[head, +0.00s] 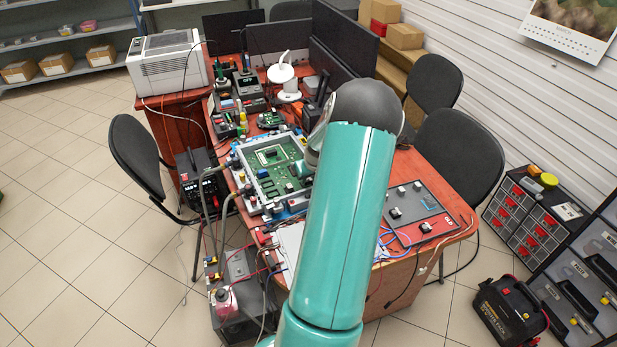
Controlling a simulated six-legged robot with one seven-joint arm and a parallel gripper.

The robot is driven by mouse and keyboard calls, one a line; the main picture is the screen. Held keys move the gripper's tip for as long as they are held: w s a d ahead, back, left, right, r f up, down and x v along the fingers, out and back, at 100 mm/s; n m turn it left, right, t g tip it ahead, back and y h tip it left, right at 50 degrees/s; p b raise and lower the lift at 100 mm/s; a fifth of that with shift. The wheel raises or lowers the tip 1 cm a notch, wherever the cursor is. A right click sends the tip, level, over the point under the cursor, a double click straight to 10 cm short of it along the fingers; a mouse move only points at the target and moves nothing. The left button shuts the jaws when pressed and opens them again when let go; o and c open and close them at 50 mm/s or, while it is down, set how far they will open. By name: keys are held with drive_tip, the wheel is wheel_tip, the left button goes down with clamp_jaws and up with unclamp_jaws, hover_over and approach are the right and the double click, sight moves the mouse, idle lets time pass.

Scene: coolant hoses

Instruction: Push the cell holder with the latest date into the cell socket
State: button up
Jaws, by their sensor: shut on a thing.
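A green circuit board (258,184) lies in a pale frame on the red-brown table, left of my arm. A square socket-like part (270,155) shows on it; I cannot make out the cell socket. A grey panel (440,205) lies on the table right of my arm and bears several small dark and white pieces, one of them (396,212) near its left side. They may be cell holders, but no date is readable. My teal arm crosses the middle and hides the board's right side. My gripper's fingers are hidden behind it, so what they touch cannot be seen.
Monitors (345,45), a white lamp (285,75) and electronics crowd the table's back. Blue wires (397,240) lie by the panel, and hoses (221,215) hang at the front left. Black chairs (140,160) flank the table.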

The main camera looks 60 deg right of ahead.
sight(308, 181)
drive_tip(key=shift+f, duration=0.8)
idle(2.3)
drive_tip(key=o, duration=0.9)
drive_tip(key=shift+c, duration=0.9)
drive_tip(key=shift+o, duration=0.3)
drive_tip(key=shift+r, duration=3.6)
drive_tip(key=w+a+r+n, duration=0.1)
drive_tip(key=w+a+r, duration=0.4)
drive_tip(key=a, duration=0.4)
drive_tip(key=w+a+r+n, duration=0.2)
drive_tip(key=w+a+r, duration=0.3)
drive_tip(key=a, duration=0.4)
drive_tip(key=w+a+r+n, duration=0.1)
drive_tip(key=w+a+r, duration=0.2)
drive_tip(key=a+r, duration=0.5)
drive_tip(key=s+a+r+n+t, duration=0.1)
drive_tip(key=a+r, duration=0.1)
drive_tip(key=a, duration=0.7)
drive_tip(key=s+a+r+n, duration=0.1)
drive_tip(key=s+a+r, duration=0.1)
drive_tip(key=a, duration=0.7)
drive_tip(key=s+a+r+n+t+y, duration=0.1)
drive_tip(key=s+a+y, duration=0.1)
drive_tip(key=s+a, duration=0.7)
drive_tip(key=a, duration=0.4)
drive_tip(key=shift+s+r+n+y, duration=0.3)
drive_tip(key=shift+s+n+y, duration=0.1)
